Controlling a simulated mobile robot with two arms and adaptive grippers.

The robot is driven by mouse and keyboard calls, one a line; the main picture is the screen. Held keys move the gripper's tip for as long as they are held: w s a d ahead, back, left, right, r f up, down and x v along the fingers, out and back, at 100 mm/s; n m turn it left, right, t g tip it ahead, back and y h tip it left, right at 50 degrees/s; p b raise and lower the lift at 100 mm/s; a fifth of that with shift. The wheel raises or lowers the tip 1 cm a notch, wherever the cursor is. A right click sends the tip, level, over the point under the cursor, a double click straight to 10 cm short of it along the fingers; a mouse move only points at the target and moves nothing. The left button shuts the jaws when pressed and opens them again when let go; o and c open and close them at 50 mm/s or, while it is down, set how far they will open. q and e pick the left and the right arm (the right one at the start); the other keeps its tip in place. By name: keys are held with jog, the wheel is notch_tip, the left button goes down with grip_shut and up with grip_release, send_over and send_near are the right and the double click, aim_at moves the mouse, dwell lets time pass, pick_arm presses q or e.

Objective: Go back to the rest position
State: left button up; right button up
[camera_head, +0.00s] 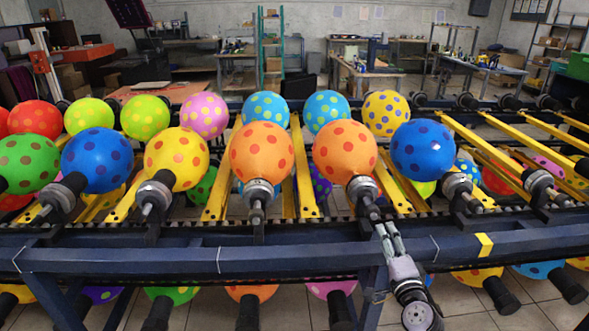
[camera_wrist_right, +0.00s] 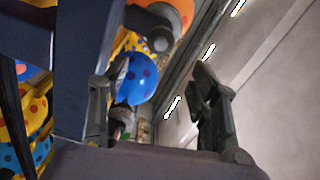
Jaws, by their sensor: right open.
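My right gripper (camera_head: 387,230) reaches up from the bottom right in the head view, in front of the rack's blue front rail (camera_head: 290,259). Its fingertips are close below the holder of an orange balloon with red dots (camera_head: 344,147); I cannot tell whether they touch it. In the right wrist view the two fingers of my right gripper (camera_wrist_right: 151,75) stand wide apart, with nothing held between them. A blue dotted balloon (camera_wrist_right: 138,78) shows beyond them. My left gripper is not in view.
Rows of dotted balloons sit in metal holders (camera_head: 257,190) along the rack. Yellow bars (camera_head: 306,185) run between them. More balloons hang upside down below the rail, such as a green one (camera_head: 172,294). Work tables (camera_head: 372,76) and shelves stand far behind.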

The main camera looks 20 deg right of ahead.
jog(key=s+a+f+n+g+y, duration=0.35)
jog(key=s+a+f+n, duration=0.2)
jog(key=a+n, duration=0.2)
jog(key=s+a+f+n+g+y, duration=0.35)
jog(key=s+a+n, duration=0.25)
jog(key=a, duration=0.3)
jog(key=s+a+f+n+g+h, duration=0.15)
jog(key=s+n+g, duration=0.25)
jog(key=s, duration=0.6)
jog(key=s+a+f+n+g+h, duration=0.1)
jog(key=s+a+f+n+g, duration=0.15)
jog(key=s, duration=0.75)
notch_tip(320, 180, down, 28)
jog(key=s+g, duration=0.1)
jog(key=g, duration=0.1)
jog(key=s+d+f, duration=0.1)
jog(key=s+f, duration=0.6)
jog(key=s, duration=0.1)
jog(key=s+d+f, duration=0.2)
jog(key=s+f, duration=0.6)
jog(key=shift+s+d+n+g, duration=0.3)
jog(key=shift+s+n+g, duration=0.05)
jog(key=shift+n+g, duration=0.1)
jog(key=shift+f, duration=0.1)
